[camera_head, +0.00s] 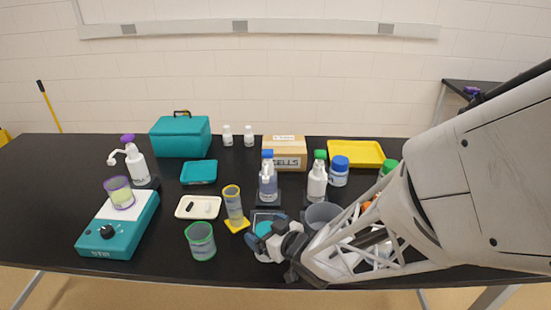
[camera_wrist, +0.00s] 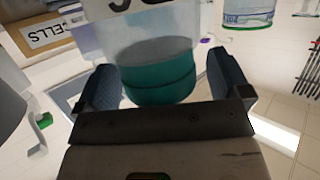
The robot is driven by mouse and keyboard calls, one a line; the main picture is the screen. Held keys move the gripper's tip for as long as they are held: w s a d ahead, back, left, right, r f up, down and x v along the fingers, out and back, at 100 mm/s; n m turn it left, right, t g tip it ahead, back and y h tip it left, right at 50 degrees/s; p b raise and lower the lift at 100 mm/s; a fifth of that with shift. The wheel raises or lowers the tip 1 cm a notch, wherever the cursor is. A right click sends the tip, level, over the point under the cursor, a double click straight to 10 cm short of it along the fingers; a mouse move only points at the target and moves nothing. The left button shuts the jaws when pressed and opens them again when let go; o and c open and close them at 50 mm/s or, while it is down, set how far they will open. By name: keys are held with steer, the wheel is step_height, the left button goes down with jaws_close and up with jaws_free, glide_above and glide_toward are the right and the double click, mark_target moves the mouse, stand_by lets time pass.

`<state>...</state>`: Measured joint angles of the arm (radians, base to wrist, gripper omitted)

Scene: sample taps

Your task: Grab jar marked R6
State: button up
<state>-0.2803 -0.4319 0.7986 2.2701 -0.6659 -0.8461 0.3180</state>
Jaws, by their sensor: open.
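A clear jar with a teal band, its lid or its contents (camera_wrist: 155,78), fills the middle of the wrist view. Dark characters on it are cut off at the top edge, so I cannot read the full mark. My gripper (camera_wrist: 166,88) is open, with one blue finger pad on each side of the teal part. I cannot tell whether either pad touches it. In the head view the teal part (camera_head: 263,229) shows between the fingers of my gripper (camera_head: 267,234), near the table's front edge. The hand and arm hide part of the jar.
A yellow-based cylinder (camera_head: 234,206) and a green-rimmed beaker (camera_head: 200,241) stand to the left. Bottles (camera_head: 268,182) stand behind, and a grey cup (camera_head: 321,214) stands close on the right. A CELLS box (camera_head: 285,155) is further back.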

steer(key=shift+c, duration=0.3)
steer(key=c, duration=1.2)
steer(key=shift+r, duration=0.15)
steer(key=shift+c, duration=0.2)
steer(key=shift+r, duration=0.55)
step_height(320, 180, up, 2)
steer(key=shift+r, duration=0.1)
steer(key=s+d, duration=0.3)
steer(key=s, duration=0.4)
steer(key=s+d+r, duration=0.1)
steer(key=s+d, duration=0.2)
steer(key=s, duration=0.4)
steer(key=shift+s+d+r, duration=0.2)
steer(key=shift+d, duration=0.05)
steer(key=shift+s, duration=0.1)
